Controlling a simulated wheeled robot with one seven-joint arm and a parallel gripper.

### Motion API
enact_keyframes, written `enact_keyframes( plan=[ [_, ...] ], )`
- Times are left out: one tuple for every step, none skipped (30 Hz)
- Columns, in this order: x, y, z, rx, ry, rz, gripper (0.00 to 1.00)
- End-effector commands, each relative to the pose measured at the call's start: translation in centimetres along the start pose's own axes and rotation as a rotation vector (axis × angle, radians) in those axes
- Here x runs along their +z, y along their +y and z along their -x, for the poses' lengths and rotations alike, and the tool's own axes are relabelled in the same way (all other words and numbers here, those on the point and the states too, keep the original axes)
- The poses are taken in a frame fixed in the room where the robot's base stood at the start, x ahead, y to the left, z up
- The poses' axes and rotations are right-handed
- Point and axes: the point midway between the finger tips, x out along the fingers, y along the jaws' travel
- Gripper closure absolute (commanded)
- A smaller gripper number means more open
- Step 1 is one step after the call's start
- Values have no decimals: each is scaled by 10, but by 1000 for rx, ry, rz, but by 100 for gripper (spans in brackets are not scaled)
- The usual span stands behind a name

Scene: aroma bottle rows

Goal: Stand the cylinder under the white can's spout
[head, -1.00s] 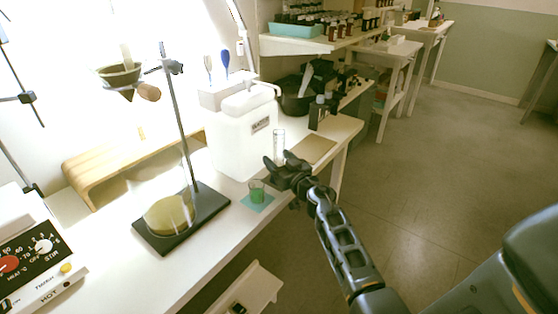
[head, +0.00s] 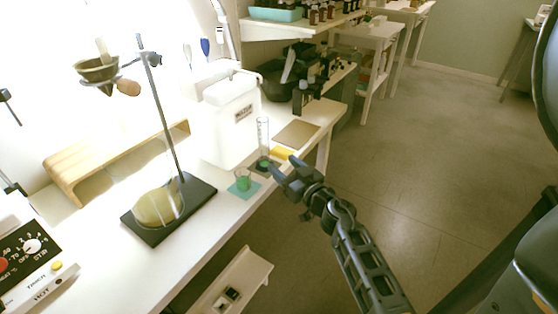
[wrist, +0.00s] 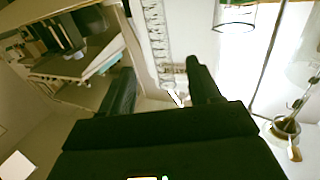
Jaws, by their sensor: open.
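The cylinder (head: 263,138) is a tall clear graduated glass standing upright on the bench near its front edge. It is just right of the white can (head: 228,125), which is labelled like water. The can's spout (head: 262,76) curves out at its top right. In the wrist view the cylinder (wrist: 156,35) shows beyond the gap between the open fingers (wrist: 162,92). I cannot tell whether the cylinder stands directly under the spout.
A yellow object (head: 283,153) lies right behind the cylinder, beside a tan board (head: 297,133). A dark stand base (head: 190,208) holds a round flask. Dark bottles stand farther back.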

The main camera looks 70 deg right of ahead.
Motion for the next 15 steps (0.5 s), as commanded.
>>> enact_keyframes(
  plan=[
    [0, 0, 3, 0, 1, 1, 38],
    [-1, 0, 4, 0, 1, 2, 38],
    [-1, 0, 5, 0, 1, 2, 38],
    [-1, 0, 5, 0, 1, 2, 38],
    [0, 0, 5, 0, 1, 2, 38],
    [0, -2, 7, -3, 0, 2, 38],
    [0, -5, 9, -7, 0, 1, 38],
    [1, -10, 12, -15, 0, 0, 38],
    [2, -20, 18, -29, 0, 2, 38],
    [2, -29, 24, -42, 1, 1, 38],
    [2, -40, 32, -58, 1, 1, 38],
    [2, -56, 45, -83, 2, 4, 38],
    [2, -69, 57, -103, 1, 4, 38],
    [1, -82, 70, -123, 1, 4, 38],
    [-1, -99, 88, -153, 0, 5, 38]
  ],
)
